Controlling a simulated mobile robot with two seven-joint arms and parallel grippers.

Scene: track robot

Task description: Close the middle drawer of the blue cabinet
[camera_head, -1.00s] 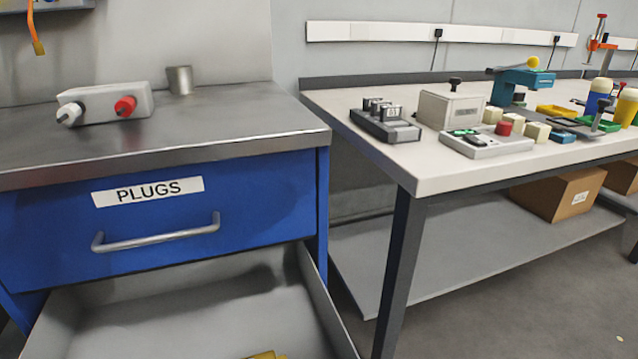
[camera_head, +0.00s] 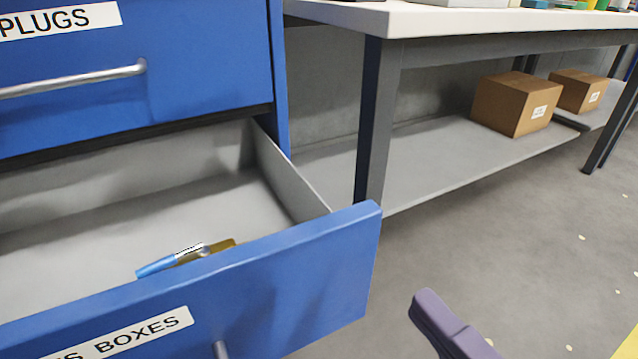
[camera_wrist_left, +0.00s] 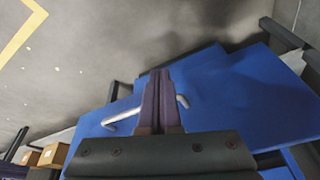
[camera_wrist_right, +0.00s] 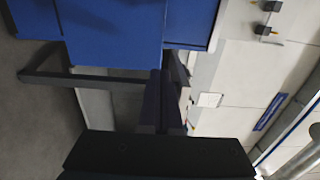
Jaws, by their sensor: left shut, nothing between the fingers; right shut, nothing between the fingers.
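The blue cabinet (camera_head: 200,70) fills the left of the head view. Its upper drawer is shut and labelled PLUGS. Below it the middle drawer (camera_head: 310,285) is pulled well out, with a label ending in BOXES and part of its handle (camera_head: 220,350) at the bottom edge. My right gripper (camera_head: 430,308) is shut and empty, right of the drawer front and apart from it. It also shows in the right wrist view (camera_wrist_right: 162,85), with blue cabinet surfaces beyond. My left gripper (camera_wrist_left: 158,85) is shut and empty in its wrist view, before a blue front with a handle (camera_wrist_left: 120,117).
A blue-handled tool (camera_head: 170,262) and a yellowish item lie in the drawer. A white workbench (camera_head: 450,20) stands to the right, its leg (camera_head: 378,120) near the cabinet. Cardboard boxes (camera_head: 515,105) sit on its lower shelf. The floor at right is largely clear.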

